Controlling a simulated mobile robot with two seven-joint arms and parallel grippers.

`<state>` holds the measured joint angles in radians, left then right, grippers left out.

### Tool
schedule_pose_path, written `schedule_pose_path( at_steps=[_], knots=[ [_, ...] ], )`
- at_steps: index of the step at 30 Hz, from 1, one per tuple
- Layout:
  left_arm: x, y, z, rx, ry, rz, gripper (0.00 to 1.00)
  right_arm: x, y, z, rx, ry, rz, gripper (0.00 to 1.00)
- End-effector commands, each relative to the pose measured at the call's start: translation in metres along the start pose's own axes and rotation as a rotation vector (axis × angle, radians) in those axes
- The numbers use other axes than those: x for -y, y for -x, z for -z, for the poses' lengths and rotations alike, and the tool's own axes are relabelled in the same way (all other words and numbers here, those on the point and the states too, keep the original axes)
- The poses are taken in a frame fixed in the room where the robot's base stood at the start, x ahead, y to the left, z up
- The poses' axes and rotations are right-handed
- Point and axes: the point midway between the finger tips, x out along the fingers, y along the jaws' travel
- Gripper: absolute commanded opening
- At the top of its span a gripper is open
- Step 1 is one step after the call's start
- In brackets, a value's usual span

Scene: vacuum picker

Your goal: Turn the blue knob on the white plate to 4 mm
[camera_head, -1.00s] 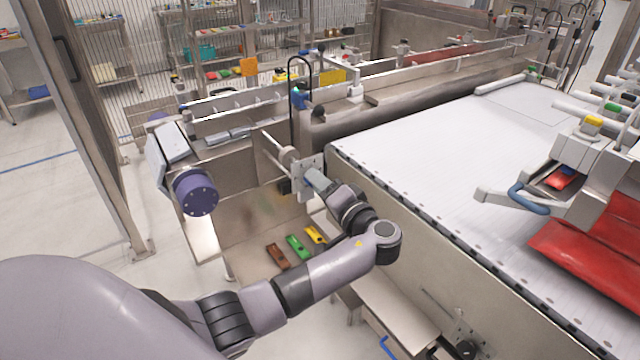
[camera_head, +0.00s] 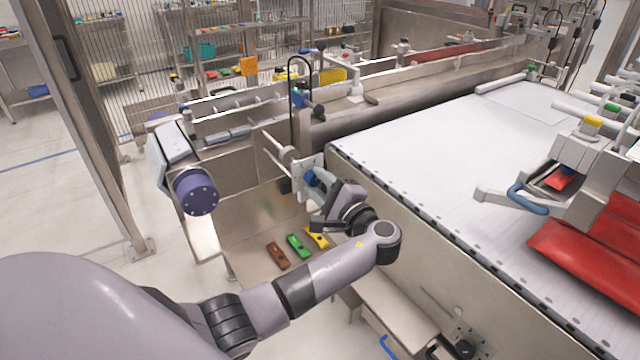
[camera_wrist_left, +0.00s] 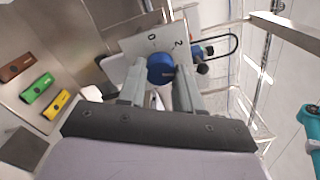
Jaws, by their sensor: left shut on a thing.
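The white plate (camera_head: 302,185) stands upright at the near left corner of the conveyor. In the left wrist view the plate (camera_wrist_left: 140,46) carries the marks 0 and 2, with the round blue knob (camera_wrist_left: 160,69) at its lower edge. My left gripper (camera_wrist_left: 160,77) has one finger on each side of the knob and is shut on it. In the head view the knob (camera_head: 311,177) is partly hidden by my left gripper (camera_head: 315,180). I see no 4 mark; the lower dial is hidden. My right gripper is not in view.
A purple disc (camera_head: 196,192) sticks out at left.

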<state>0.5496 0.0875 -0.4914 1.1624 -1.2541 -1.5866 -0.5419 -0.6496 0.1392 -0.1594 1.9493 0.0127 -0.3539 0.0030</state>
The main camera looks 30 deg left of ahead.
Motion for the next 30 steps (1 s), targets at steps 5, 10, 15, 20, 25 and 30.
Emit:
schedule_pose_path(
  at_steps=[5,10,15,20,25,30],
  knots=[
    [-0.0015,0.0008,0.0003,-0.001,-0.121,-0.003,0.04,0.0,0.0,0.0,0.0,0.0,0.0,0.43],
    [-0.0015,0.0008,0.0003,-0.001,-0.2,-0.003,0.04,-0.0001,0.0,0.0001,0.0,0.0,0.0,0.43],
    [-0.0015,0.0008,0.0003,-0.001,-0.243,-0.003,0.04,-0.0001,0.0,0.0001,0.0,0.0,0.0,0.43],
    [-0.0016,0.0008,0.0003,-0.001,-0.26,-0.003,0.04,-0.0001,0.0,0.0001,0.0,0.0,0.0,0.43],
    [-0.0015,0.0008,0.0003,-0.001,-0.262,-0.003,0.04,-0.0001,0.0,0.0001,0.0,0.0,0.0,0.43],
    [-0.0016,0.0009,0.0004,-0.001,-0.261,-0.003,0.04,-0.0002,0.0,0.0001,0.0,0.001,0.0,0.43]
  ],
)
